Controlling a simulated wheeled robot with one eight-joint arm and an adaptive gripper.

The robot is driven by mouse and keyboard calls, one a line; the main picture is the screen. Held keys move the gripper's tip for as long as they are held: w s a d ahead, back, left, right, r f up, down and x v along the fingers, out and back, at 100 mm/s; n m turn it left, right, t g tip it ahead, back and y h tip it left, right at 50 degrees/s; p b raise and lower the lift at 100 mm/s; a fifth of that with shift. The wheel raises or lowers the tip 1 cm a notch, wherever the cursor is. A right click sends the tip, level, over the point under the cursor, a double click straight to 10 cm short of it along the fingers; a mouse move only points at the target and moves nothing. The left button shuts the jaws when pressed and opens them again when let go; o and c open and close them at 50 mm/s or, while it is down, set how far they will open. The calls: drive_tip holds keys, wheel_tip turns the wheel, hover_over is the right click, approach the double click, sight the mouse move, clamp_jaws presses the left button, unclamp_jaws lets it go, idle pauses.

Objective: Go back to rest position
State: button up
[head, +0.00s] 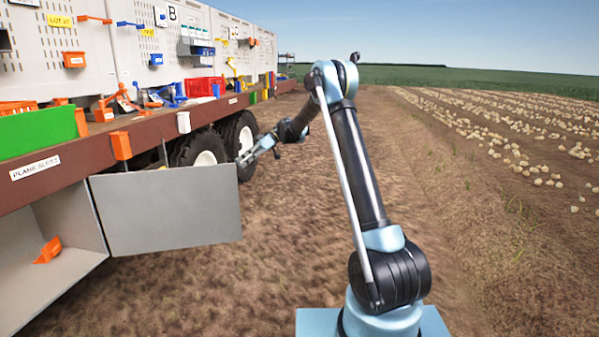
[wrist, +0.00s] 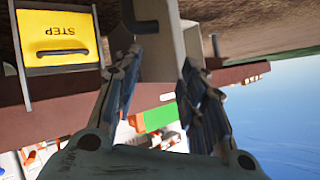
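My gripper (head: 243,161) hangs at the end of my bent arm in the head view, in front of the trailer wheels and a little beyond the open grey door (head: 165,210). In the wrist view, my gripper's two fingers (wrist: 161,60) are spread apart, and I see nothing held between them. That view is upside down, with the ground at the top and sky at the lower right. A grey panel (wrist: 155,12) shows beyond the fingertips.
The trailer's brown side rail (head: 80,155) runs along the left, with tools and bins above it. An open compartment (head: 50,260) holds an orange item (head: 47,250). A yellow STEP panel (wrist: 62,38) shows in the wrist view. Bare soil (head: 480,270) lies free at the right.

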drive_tip(key=s+d+r+m+t+h, duration=0.2)
drive_tip(key=s+d+r+m+t, duration=0.35)
drive_tip(key=d, duration=0.55)
drive_tip(key=s+d+r+m+t+h, duration=0.1)
drive_tip(key=s+d+m+t+h, duration=0.15)
drive_tip(key=s+d+m, duration=0.5)
drive_tip(key=s+d+r+m+t+h, duration=0.1)
drive_tip(key=s+d+m+t+h, duration=0.15)
drive_tip(key=s+d, duration=0.9)
drive_tip(key=s+d+f+m+t+h, duration=0.4)
drive_tip(key=s+d, duration=0.4)
drive_tip(key=d, duration=0.5)
drive_tip(key=s+f+g, duration=0.6)
drive_tip(key=s+f, duration=0.6)
drive_tip(key=s, duration=0.3)
drive_tip(key=shift+s+f+y, duration=0.15)
drive_tip(key=shift+s+y, duration=0.15)
drive_tip(key=shift+a, duration=0.1)
drive_tip(key=shift+c, duration=0.6)
